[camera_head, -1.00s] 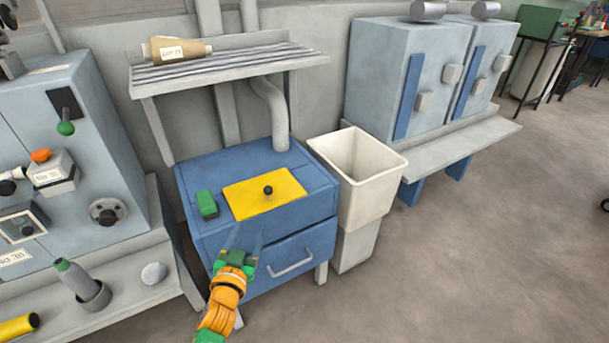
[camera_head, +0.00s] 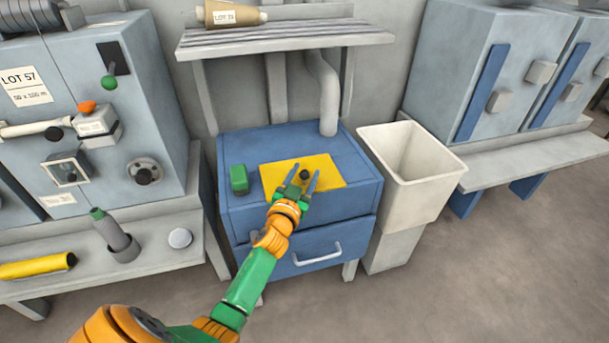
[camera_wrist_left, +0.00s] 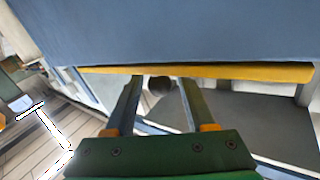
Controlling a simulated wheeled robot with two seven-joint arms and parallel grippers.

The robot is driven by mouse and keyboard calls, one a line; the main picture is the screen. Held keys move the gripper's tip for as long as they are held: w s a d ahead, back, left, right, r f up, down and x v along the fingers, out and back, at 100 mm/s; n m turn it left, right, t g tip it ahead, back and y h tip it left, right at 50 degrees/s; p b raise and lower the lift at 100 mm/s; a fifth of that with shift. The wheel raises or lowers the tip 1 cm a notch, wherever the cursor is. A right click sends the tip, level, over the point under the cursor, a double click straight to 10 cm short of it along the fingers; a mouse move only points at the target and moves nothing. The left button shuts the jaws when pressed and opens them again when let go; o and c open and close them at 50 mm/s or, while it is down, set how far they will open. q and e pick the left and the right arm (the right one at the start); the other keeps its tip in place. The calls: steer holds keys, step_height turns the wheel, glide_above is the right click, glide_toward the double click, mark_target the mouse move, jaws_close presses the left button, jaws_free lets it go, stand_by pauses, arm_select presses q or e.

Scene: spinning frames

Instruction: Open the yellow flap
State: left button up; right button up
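The yellow flap (camera_head: 329,174) lies flat and closed on top of the blue cabinet (camera_head: 347,146). A black knob (camera_head: 304,173) stands on it. In the left wrist view the flap (camera_wrist_left: 240,73) is a thin strip seen edge-on, with the dark knob (camera_wrist_left: 160,85) beside it. My left gripper (camera_head: 302,181) is over the flap's front part, its two fingers apart. In the left wrist view the knob appears between the fingers of the gripper (camera_wrist_left: 158,88); I cannot tell whether they touch it. My right gripper is not in view.
A green block (camera_head: 239,179) sits left of the flap. A shelf (camera_head: 290,38) is above the cabinet at the back. A cream bin (camera_head: 422,190) stands to the right. A grey machine (camera_head: 105,165) is on the left. The cabinet drawer has a handle (camera_head: 317,257).

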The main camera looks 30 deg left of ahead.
arm_select(q)
jaws_close()
stand_by(1.2)
